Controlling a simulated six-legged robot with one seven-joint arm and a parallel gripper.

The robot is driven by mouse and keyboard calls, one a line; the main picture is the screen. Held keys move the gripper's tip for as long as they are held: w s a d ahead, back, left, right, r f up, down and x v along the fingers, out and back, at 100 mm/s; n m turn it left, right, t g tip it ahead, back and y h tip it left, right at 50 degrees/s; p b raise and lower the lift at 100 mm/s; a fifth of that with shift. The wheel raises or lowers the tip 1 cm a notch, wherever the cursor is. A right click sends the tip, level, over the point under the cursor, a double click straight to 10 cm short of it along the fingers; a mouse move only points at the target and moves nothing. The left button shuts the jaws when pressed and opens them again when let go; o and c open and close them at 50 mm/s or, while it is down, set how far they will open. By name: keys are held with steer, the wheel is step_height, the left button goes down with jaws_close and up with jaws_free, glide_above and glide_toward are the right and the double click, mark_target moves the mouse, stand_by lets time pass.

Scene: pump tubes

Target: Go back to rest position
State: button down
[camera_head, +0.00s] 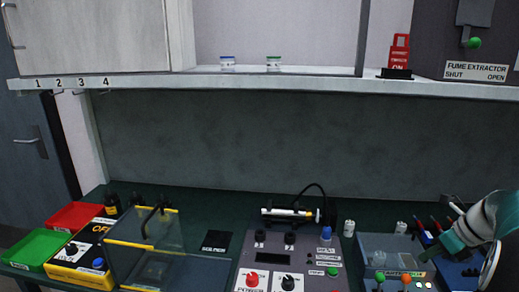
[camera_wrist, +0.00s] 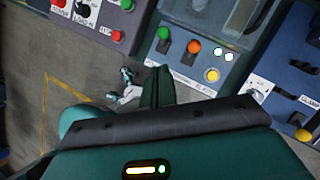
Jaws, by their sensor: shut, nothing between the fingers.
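My gripper (camera_head: 432,253) is at the lower right of the head view, above the right end of the green bench. Its fingers are together and hold nothing. In the wrist view the shut fingers (camera_wrist: 157,86) point toward the front edge of a grey-blue panel box (camera_wrist: 205,45).
A grey control box (camera_head: 290,262) with red and black knobs stands at the bench's middle. A clear yellow-edged enclosure (camera_head: 143,240), a green tray (camera_head: 35,248) and a red tray (camera_head: 72,215) are left. A white shelf (camera_head: 230,87) spans above. Floor shows in the wrist view.

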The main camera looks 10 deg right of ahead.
steer(key=s+a+r+n+g+h, duration=0.1)
steer(key=a+r+n, duration=0.1)
steer(key=a+n, duration=0.65)
steer(key=s+a+r+n+h, duration=0.1)
steer(key=a+r+n, duration=0.2)
steer(key=a+n, duration=0.55)
steer(key=s+a+n+t, duration=0.1)
steer(key=s+a+n, duration=0.4)
steer(key=a+n, duration=0.2)
steer(key=s+a+f+n+h, duration=0.1)
steer(key=s+a+n, duration=0.4)
steer(key=a+n, duration=0.3)
steer(key=shift+a+t, duration=0.4)
steer(key=shift+a, duration=0.7)
steer(key=shift+f, duration=0.1)
